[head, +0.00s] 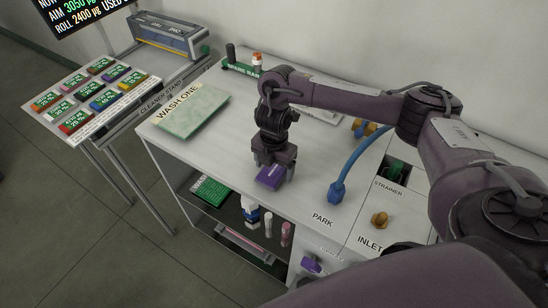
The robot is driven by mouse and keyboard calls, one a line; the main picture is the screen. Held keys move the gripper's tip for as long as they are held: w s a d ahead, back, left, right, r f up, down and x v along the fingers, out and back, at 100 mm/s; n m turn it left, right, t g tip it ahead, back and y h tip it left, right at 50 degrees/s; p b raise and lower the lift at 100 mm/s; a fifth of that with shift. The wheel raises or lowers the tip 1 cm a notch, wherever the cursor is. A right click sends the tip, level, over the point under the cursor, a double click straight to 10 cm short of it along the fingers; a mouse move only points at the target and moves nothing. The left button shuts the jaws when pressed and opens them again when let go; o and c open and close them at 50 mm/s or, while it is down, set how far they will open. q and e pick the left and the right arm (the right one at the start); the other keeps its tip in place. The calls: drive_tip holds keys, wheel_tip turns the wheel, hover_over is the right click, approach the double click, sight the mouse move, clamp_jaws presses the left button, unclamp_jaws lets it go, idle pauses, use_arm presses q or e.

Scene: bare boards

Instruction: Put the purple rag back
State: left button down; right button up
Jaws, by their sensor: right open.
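The purple rag (270,178) looks like a small folded block with a pale mark on top. It is on the white worktop near its front edge, in the head view. My right gripper (273,165) points down right at the rag with its jaws open. The fingers partly hide the rag's far side, and I cannot tell whether they touch it. Another purple item (312,265) shows lower down at the cabinet front, by a small label I cannot read. My left gripper is not in view.
A blue hose nozzle (337,192) stands near "PARK", right of my gripper. A strainer opening (395,171) and a brass knob (379,219) are further right. Bottles (250,209) stand on the shelf below.

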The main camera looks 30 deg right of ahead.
sight(274, 169)
wheel_tip(274, 169, up, 12)
drive_tip(key=p, duration=0.2)
drive_tip(key=shift+p, duration=0.3)
drive_tip(key=shift+s, duration=0.1)
idle(0.4)
